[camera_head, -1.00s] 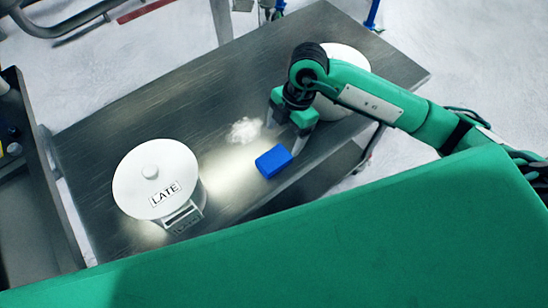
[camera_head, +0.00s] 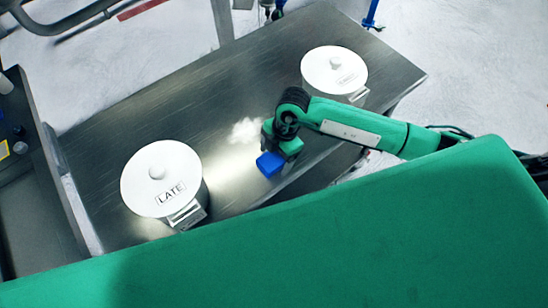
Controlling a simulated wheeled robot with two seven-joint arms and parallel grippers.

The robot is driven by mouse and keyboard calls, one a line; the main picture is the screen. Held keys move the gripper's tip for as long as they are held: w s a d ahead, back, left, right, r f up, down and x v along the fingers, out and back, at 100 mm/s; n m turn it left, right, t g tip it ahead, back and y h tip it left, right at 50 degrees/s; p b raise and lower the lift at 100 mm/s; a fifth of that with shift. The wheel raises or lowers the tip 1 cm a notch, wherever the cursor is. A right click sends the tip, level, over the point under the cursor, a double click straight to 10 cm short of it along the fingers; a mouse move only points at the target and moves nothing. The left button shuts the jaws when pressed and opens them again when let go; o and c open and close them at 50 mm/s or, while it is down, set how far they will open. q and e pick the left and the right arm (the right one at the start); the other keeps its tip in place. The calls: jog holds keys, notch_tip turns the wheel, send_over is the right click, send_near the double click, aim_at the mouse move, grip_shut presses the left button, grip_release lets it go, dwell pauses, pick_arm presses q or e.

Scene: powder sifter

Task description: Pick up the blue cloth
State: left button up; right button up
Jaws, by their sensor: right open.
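The blue cloth (camera_head: 269,164) is a small folded block lying on the metal table near its front edge. My right gripper (camera_head: 279,152) is right at the cloth, low over the table, with its green fingers at the cloth's far and right sides. The gripper is open; whether a finger touches the cloth cannot be told, and the part of the cloth near the fingers is partly hidden. My left gripper is not in view.
A white powder patch (camera_head: 245,130) lies just behind the cloth. A white lidded container labelled LATE (camera_head: 158,175) stands at left, and another white lidded container (camera_head: 333,68) stands at the back right. The metal table (camera_head: 150,112) is clear at its back left.

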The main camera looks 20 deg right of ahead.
jog(key=shift+f, duration=0.25)
dwell(0.3)
jog(key=c, duration=1.1)
